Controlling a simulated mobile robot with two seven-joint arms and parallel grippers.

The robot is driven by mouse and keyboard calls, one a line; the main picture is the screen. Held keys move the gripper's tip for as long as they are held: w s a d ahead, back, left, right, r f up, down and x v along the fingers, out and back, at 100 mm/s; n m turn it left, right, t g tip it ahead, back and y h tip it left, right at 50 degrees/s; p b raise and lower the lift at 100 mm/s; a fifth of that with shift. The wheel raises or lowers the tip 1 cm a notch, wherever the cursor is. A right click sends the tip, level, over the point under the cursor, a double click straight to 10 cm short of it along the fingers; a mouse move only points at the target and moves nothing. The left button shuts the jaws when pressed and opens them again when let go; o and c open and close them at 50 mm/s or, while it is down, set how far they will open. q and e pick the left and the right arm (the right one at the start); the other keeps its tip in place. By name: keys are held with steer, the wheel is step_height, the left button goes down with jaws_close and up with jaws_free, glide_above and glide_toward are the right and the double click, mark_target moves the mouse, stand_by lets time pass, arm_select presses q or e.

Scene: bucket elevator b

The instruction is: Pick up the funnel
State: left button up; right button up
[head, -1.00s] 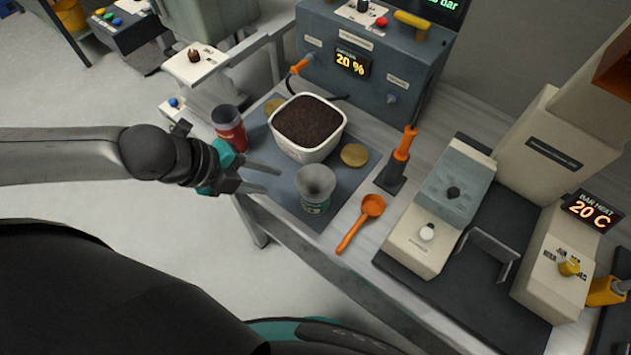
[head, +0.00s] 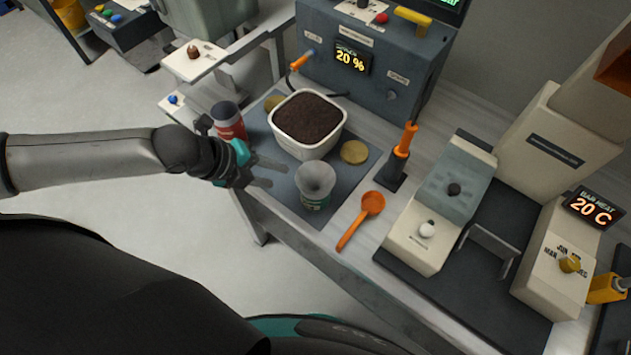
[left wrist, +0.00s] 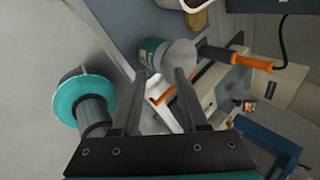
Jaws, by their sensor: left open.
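My right gripper is not in view.
A white tub of dark granules (head: 309,148) stands behind the funnel. A red can (head: 229,122) is beside my left gripper. An orange scoop (head: 373,204) lies to the right, near an orange-handled tool (head: 405,141). Machines line the back and right.

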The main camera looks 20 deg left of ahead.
mark_target(297, 181)
arm_select(q)
steer(key=shift+d+r+x, duration=0.1)
steer(key=shift+d+x, duration=0.1)
steer(key=shift+x, duration=1.5)
steer(key=shift+d+r+x, duration=0.1)
steer(key=shift+d+x, duration=0.1)
steer(key=shift+x, duration=1.5)
jaws_close()
